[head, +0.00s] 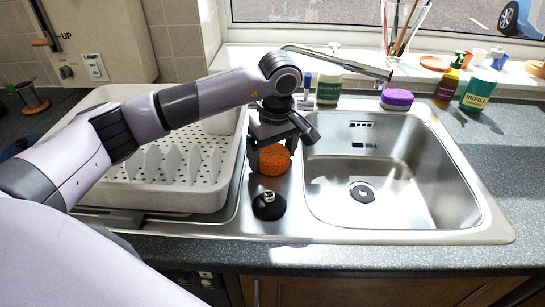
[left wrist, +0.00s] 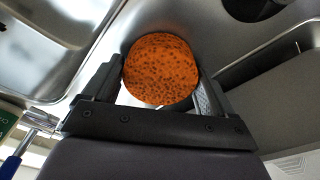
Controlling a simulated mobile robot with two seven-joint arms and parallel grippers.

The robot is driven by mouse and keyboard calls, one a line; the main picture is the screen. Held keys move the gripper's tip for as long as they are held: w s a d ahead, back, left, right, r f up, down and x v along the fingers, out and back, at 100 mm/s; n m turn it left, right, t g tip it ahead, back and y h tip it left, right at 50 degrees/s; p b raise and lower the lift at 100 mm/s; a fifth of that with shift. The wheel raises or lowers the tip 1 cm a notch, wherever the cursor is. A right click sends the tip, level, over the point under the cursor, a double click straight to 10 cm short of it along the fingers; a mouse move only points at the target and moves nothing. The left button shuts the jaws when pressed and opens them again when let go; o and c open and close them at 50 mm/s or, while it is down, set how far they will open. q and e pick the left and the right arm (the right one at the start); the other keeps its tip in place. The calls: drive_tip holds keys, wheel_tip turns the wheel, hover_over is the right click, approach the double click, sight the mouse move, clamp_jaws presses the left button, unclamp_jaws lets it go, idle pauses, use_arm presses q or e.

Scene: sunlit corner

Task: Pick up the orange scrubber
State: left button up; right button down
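The orange scrubber (head: 274,160) is a round, speckled sponge on the steel strip between the dish rack and the sink bowl. In the left wrist view the scrubber (left wrist: 160,70) sits between my two fingertips, with its top face toward the camera. My left gripper (head: 270,145) is above it, pointing down, its fingers spread wide on either side. In the left wrist view the gripper (left wrist: 162,75) shows its fingertips close to the scrubber's edges; firm contact cannot be made out. My right gripper is not in view.
The white dish rack (head: 150,198) is to the left, the empty sink bowl (head: 400,205) to the right. The tap (head: 340,62) and a purple-topped sponge (head: 397,98) are behind.

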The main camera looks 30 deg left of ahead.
sight(272, 152)
use_arm(q)
drive_tip(key=c, duration=0.5)
drive_tip(key=shift+c, duration=0.2)
drive_tip(key=shift+r, duration=0.1)
wheel_tip(272, 152, up, 20)
idle(0.4)
drive_tip(key=o, duration=0.4)
drive_tip(key=shift+c, duration=1.1)
